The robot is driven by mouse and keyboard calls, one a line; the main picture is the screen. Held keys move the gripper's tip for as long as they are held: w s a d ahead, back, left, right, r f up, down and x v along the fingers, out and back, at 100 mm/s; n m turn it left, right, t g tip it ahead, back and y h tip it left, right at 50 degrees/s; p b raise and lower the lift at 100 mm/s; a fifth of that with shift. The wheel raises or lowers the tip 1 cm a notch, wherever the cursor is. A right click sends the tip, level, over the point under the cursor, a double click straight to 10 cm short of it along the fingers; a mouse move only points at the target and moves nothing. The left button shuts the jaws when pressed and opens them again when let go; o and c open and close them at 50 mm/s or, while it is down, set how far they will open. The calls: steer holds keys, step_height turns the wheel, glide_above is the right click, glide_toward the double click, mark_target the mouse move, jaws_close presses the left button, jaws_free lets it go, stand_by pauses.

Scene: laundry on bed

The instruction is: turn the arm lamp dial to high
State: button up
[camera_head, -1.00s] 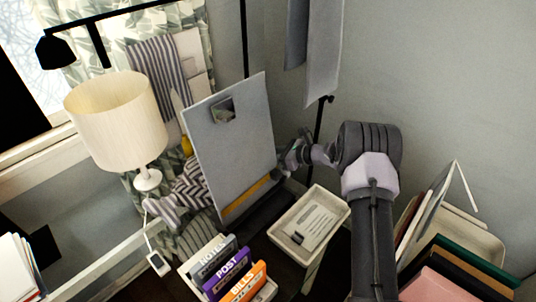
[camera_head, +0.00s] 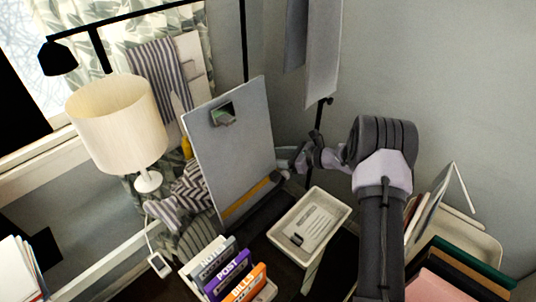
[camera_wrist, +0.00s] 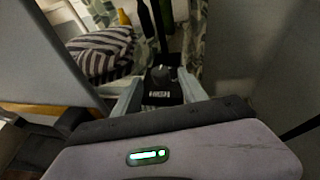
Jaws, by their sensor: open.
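The black arm lamp (camera_head: 56,58) hangs from a long black bar at the upper left, carried by a thin upright pole. In the wrist view, a small black box with pale markings, apparently the lamp's control, carries a dark round dial (camera_wrist: 160,74). My gripper (camera_head: 285,158) reaches behind the right edge of the grey board in the head view. Its fingers are open, one on each side of the box in the wrist view; I cannot tell whether they touch it. The dial is hidden in the head view, and its setting is not readable.
The grey board (camera_head: 235,150) stands close left of my gripper. A white table lamp (camera_head: 117,120) stands further left. A cream tray (camera_head: 310,226) and a labelled file holder (camera_head: 232,275) sit in front. Grey cloths (camera_head: 323,55) hang above.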

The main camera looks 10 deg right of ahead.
steer(key=p+v, duration=0.3)
steer(key=v, duration=1)
steer(key=shift+s+d, duration=0.15)
steer(key=shift+s, duration=0.1)
steer(key=shift+w, duration=0.1)
